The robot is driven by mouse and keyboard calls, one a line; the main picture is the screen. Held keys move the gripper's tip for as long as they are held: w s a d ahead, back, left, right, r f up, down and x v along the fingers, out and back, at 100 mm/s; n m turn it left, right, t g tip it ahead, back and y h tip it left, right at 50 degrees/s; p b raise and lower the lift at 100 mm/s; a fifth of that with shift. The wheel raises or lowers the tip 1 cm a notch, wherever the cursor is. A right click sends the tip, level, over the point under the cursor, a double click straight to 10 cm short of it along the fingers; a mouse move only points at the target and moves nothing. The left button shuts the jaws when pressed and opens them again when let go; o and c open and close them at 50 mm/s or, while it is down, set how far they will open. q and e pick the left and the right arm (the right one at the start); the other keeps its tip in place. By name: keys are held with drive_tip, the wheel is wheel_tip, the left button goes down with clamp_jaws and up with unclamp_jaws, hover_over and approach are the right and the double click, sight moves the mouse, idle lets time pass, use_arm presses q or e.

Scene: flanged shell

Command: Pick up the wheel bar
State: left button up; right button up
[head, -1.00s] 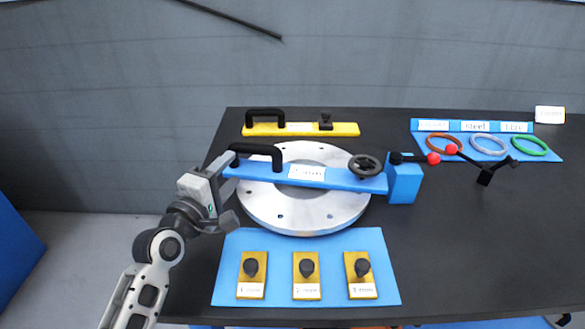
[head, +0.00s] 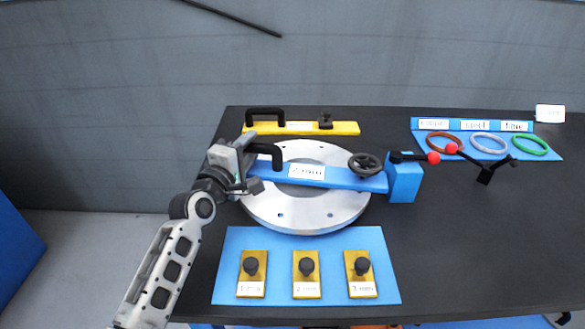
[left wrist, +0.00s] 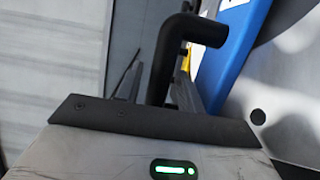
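The wheel bar is a blue bar (head: 340,179) with a black handle (head: 266,148) at its left end, a "2 mm" label and a dark handwheel (head: 366,164) near its right end. It lies across the grey flanged ring (head: 290,216). My left gripper (head: 250,165) is at the bar's left end, by the handle. In the left wrist view the black handle (left wrist: 160,72) stands between the two fingers (left wrist: 158,92), which look open with a gap on the left side. The blue bar (left wrist: 235,45) also shows there. My right gripper is not in view.
A yellow bar (head: 345,129) with a handle lies behind the ring. A blue mat (head: 325,243) with three knobbed yellow blocks lies in front. A blue block (head: 404,182) touches the bar's right end. Coloured rings (head: 489,144) lie at the right; the table's right front is clear.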

use_arm(q)
clamp_jaws()
drive_tip(key=shift+r, duration=0.45)
wheel_tip(320, 180, up, 8)
drive_tip(key=shift+r+p, duration=0.15)
drive_tip(key=shift+p, duration=0.8)
drive_tip(key=shift+r, duration=0.6)
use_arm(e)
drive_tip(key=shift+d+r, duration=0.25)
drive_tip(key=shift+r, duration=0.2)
use_arm(q)
drive_tip(key=shift+p, duration=0.4)
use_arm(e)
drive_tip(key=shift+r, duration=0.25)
